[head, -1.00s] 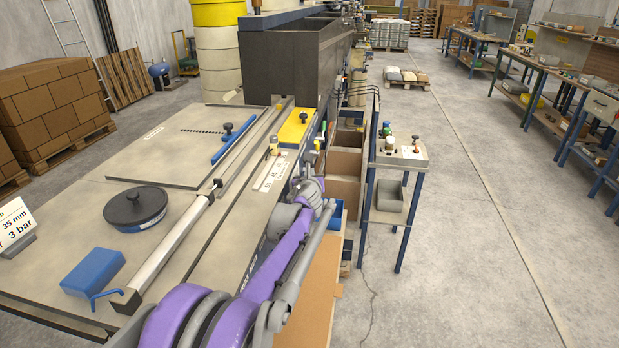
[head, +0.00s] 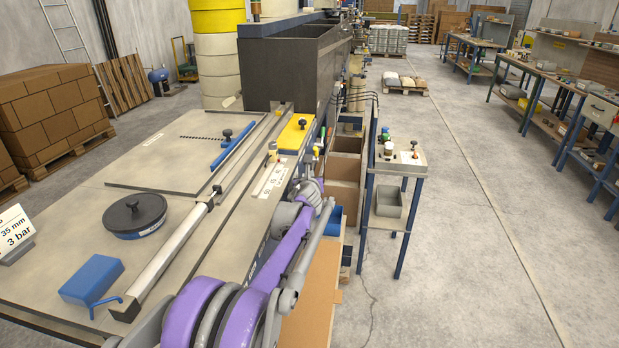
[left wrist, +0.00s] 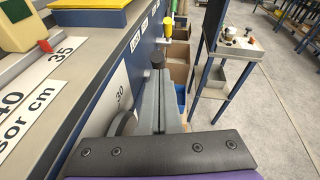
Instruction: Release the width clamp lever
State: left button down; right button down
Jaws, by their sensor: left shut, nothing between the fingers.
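My left gripper (left wrist: 160,76) is shut and empty beside the machine's blue side panel (left wrist: 100,110). In the left wrist view a black knob (left wrist: 158,54) stands just past its fingertips; whether they touch is unclear. A grey round part (left wrist: 122,124) shows left of the fingers, near the mark 30. I cannot tell for sure which of these is the width clamp lever. In the head view my wrist (head: 309,190) hides that part of the panel, and the fingertips are not clear. A blue lever (head: 105,304) sits at the near end of the long rail. My right gripper is not in view.
Yellow and green knobs (left wrist: 168,26) stick out of the panel ahead. A blue-legged stand (head: 402,235) is to the right.

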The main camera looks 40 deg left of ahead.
pick_arm(q)
jog(key=shift+w+r, duration=0.1)
jog(key=shift+r, duration=0.05)
jog(key=shift+w+a+r, duration=0.35)
jog(key=shift+w+r, duration=0.2)
jog(key=shift+r, duration=0.05)
jog(key=shift+w+a+r, duration=0.3)
jog(key=shift+w+r, duration=0.05)
jog(key=shift+w, duration=0.15)
jog(key=shift+w+a+r, duration=0.25)
jog(key=shift+w+r, duration=0.1)
jog(key=shift+w, duration=0.15)
jog(key=shift+w+a+r, duration=0.2)
jog(key=shift+w+a, duration=0.1)
jog(key=shift+w, duration=0.2)
jog(key=shift+w+a, duration=0.3)
jog(key=shift+w, duration=0.2)
jog(key=shift+w+a, duration=0.25)
jog(key=shift+w, duration=0.25)
jog(key=shift+r, duration=0.15)
jog(key=shift+w, duration=0.1)
